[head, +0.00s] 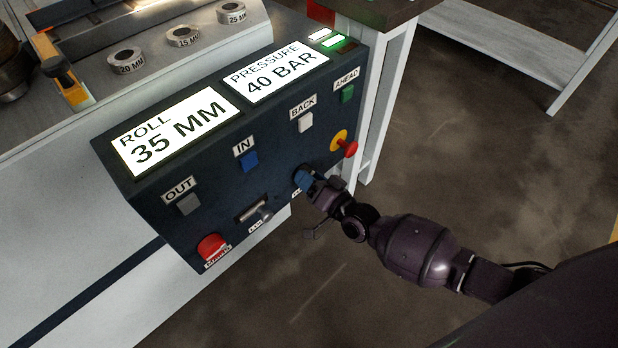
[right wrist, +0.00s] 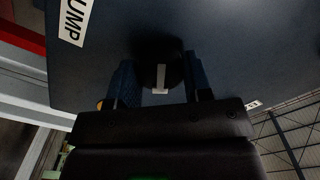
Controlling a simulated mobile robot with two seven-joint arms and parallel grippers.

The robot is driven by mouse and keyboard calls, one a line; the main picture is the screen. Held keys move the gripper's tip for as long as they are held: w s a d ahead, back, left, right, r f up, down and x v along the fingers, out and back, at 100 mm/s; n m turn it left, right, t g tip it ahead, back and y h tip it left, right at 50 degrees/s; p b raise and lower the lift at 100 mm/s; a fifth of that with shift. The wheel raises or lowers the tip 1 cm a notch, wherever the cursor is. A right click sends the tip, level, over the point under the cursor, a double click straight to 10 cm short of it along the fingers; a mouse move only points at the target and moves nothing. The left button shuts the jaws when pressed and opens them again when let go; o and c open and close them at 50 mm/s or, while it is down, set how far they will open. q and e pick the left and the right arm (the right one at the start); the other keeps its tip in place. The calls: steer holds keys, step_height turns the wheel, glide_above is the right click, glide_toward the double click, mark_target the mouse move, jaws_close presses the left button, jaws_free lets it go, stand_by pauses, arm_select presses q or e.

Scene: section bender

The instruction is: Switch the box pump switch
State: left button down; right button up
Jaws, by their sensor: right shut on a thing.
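The control box (head: 215,165) is dark blue, with lit displays and a sloping front of buttons. The pump switch (right wrist: 158,52) is a round black knob with a white pointer mark, beside the label reading "UMP" at its visible part (right wrist: 75,20) in the right wrist view. My right gripper (head: 305,178) is at the lower right of the box front in the head view and largely covers the switch there. In the right wrist view its blue fingers (right wrist: 161,82) stand on either side of the knob, shut on it. My left gripper is not in view.
Close by are a red knob on a yellow base (head: 348,148), a white BACK button (head: 306,122), a blue IN button (head: 250,160) and a metal toggle (head: 265,212). A red button (head: 211,246) is lower left. The floor (head: 450,150) right of the box is open.

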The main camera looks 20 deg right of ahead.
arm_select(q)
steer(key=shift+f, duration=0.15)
arm_select(e)
steer(key=shift+m, duration=0.3)
steer(key=o, duration=0.9)
arm_select(q)
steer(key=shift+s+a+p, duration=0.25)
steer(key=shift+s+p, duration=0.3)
steer(key=shift+p, duration=0.35)
arm_select(e)
steer(key=v, duration=1.1)
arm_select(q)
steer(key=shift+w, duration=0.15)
